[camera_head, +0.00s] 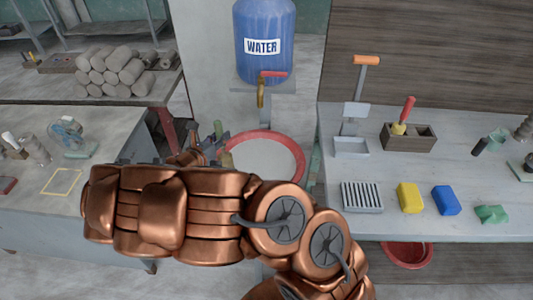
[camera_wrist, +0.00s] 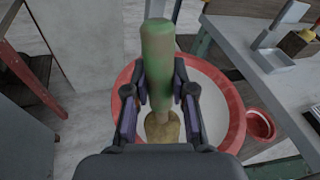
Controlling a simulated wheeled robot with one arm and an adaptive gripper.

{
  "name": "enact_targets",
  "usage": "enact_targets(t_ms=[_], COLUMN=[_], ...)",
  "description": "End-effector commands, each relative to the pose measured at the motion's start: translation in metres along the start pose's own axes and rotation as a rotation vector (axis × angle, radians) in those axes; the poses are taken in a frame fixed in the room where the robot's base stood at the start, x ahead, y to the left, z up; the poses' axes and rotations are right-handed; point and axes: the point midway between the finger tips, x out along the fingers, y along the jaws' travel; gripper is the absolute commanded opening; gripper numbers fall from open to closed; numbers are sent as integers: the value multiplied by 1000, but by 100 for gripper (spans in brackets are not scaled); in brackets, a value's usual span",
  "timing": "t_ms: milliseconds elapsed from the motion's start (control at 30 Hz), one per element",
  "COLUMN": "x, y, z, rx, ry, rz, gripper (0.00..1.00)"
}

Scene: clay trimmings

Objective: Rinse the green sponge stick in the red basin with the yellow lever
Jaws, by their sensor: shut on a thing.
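My gripper (camera_head: 210,146) is shut on the green handle of the sponge stick (camera_head: 218,129), at the left rim of the red basin (camera_head: 301,152). In the wrist view, my gripper (camera_wrist: 160,88) pinches the green stick (camera_wrist: 157,45), with its tan sponge end (camera_wrist: 163,127) over the basin (camera_wrist: 234,100). I cannot tell whether the sponge touches the pale contents. A blue WATER jug (camera_head: 264,40) stands behind and above the basin. Its tap has a brass-yellow spout (camera_head: 261,96) and a reddish lever (camera_head: 273,74). My arm hides the basin's front.
The right table (camera_head: 340,222) holds a grey rack (camera_head: 362,197), a yellow sponge (camera_head: 410,198), a blue block (camera_head: 446,200) and a wooden box (camera_head: 408,142). A second red basin (camera_head: 408,262) sits below it. The left table (camera_head: 100,185) stands beside my arm.

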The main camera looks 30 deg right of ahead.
Motion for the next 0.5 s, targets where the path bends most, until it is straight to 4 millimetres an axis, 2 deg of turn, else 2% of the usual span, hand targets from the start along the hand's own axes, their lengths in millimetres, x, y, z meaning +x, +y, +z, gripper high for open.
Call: enact_targets(t_ms=[500], x=[-8], y=[-7], z=[34], rx=[1], ry=[-1], rz=[1], gripper=[0])
